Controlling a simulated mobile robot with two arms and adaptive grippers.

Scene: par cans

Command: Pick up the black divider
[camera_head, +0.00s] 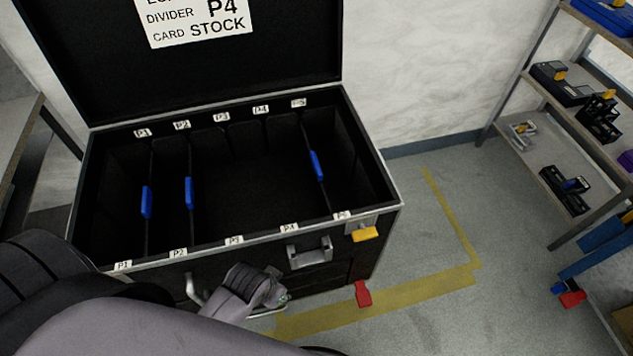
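An open black case (393,190) has slots labelled P1 to P5 on its front and back rims. Thin black dividers stand upright inside, seen nearly edge-on, with blue tabs at P1 (146,202), P2 (188,192) and P5 (316,165). No divider with a blue tab shows at P3 or P4. My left arm comes in from the lower left. What looks like my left gripper (262,290) is in front of the case's front wall, outside it; its fingers are not clear. My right gripper is not in view.
The raised lid bears a white card (195,20) reading "P4", "DIVIDER" and "CARD STOCK". A yellow latch (365,234) and a red tag (362,293) show at the case's front. A shelf rack (535,95) with black devices stands right. Floor between is clear.

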